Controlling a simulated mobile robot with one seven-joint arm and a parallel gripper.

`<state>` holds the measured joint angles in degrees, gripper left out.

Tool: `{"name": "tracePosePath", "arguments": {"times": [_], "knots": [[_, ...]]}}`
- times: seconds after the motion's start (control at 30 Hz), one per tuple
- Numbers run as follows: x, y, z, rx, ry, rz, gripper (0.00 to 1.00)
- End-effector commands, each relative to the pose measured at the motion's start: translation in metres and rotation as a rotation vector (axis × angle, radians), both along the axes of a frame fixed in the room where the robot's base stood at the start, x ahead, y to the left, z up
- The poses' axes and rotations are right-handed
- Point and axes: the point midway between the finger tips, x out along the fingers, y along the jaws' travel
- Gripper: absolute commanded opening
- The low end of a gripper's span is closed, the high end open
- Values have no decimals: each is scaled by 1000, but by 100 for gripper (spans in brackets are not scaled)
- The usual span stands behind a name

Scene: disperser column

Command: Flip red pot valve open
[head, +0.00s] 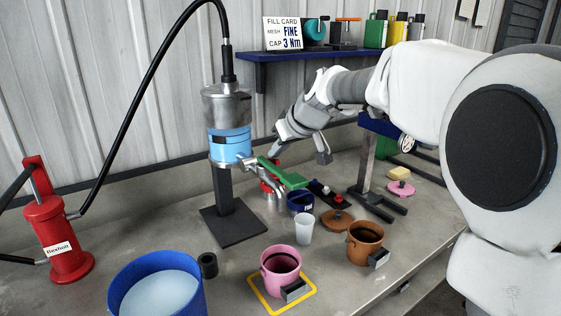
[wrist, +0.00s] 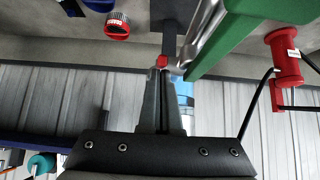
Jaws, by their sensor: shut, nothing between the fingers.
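The disperser column (head: 228,125) stands on the bench with a light blue band and a silver outlet valve (head: 247,163). A long green lever (head: 284,174) reaches right from the outlet; it looms large in the wrist view (wrist: 232,35). A small red part (wrist: 161,61) shows right by my fingertips, beside the silver pipework; contact cannot be told. My gripper (wrist: 163,88) is shut and empty, behind the green lever in the head view.
A blue pot (head: 299,203), white cup (head: 304,229), pink pot (head: 281,268) and brown pot (head: 364,246) stand in front. A red pump (head: 61,235) is at left, a blue tub (head: 157,262) at the front. The shelf (head: 310,55) is above my forearm.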

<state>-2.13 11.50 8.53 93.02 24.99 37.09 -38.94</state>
Motion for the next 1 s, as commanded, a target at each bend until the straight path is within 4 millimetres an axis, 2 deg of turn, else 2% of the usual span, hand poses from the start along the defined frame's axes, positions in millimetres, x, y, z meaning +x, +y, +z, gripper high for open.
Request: {"name": "tracePosePath", "arguments": {"times": [0.03, 0.27, 0.33, 1.0], "knots": [[-1, -1, -12, 1, -3, 0, 0], [-6, -5, -22, 70, -107, -3, 0], [-6, -4, -13, 69, -102, -1, 0], [6, 4, -6, 68, -100, 1, 0]]}}
